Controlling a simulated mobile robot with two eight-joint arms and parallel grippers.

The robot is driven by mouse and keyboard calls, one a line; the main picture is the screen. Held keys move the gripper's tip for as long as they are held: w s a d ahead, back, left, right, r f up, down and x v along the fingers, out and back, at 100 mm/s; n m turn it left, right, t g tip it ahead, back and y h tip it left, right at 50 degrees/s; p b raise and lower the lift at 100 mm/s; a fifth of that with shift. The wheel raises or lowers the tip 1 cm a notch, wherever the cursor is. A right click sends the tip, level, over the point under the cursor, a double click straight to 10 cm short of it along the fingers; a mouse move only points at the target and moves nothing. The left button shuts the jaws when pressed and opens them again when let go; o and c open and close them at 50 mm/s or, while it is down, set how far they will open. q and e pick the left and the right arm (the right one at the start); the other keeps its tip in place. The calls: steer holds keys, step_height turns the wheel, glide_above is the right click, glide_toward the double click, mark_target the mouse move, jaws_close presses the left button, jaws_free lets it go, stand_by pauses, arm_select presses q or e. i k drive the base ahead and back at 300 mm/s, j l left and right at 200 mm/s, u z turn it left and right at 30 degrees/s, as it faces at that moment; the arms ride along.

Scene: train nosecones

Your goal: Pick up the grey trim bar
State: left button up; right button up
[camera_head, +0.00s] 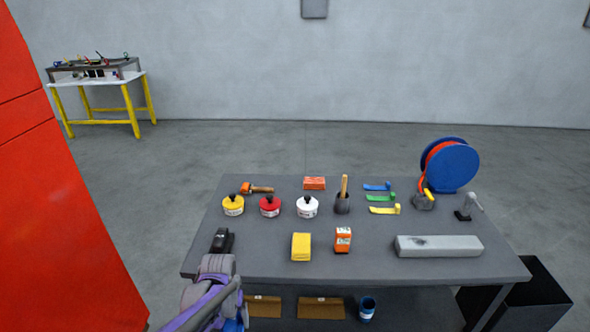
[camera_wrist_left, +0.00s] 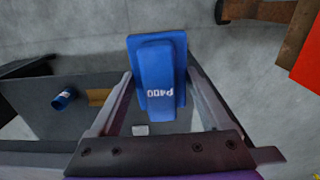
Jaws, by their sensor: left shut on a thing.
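The grey trim bar (camera_head: 438,246) lies flat on the right front part of the dark table (camera_head: 370,266), with a dark smudge near its left end. My left gripper (camera_wrist_left: 158,82) is shut on a blue block marked P400 (camera_wrist_left: 160,65), which sits between its two fingers. In the head view my left arm comes up at the bottom, in front of the table's left front edge, well left of the bar. Its fingers are mostly hidden there; a bit of blue shows at the picture's bottom edge. My right gripper is not in view.
The table holds yellow (camera_head: 233,205), red (camera_head: 270,206) and white (camera_head: 307,207) tins, a yellow block (camera_head: 301,247), an orange box (camera_head: 343,240) and a blue reel (camera_head: 456,167). Brown pieces and a blue cup (camera_head: 367,309) are on the lower shelf. A red cabinet (camera_head: 55,200) stands left.

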mark_target(423, 245)
steer(key=k+l, duration=0.1)
steer(key=l, duration=0.55)
steer(key=k+l, duration=0.1)
steer(key=l, duration=0.55)
steer(key=k+l, duration=0.1)
steer(key=l, duration=0.6)
steer(key=z, duration=0.05)
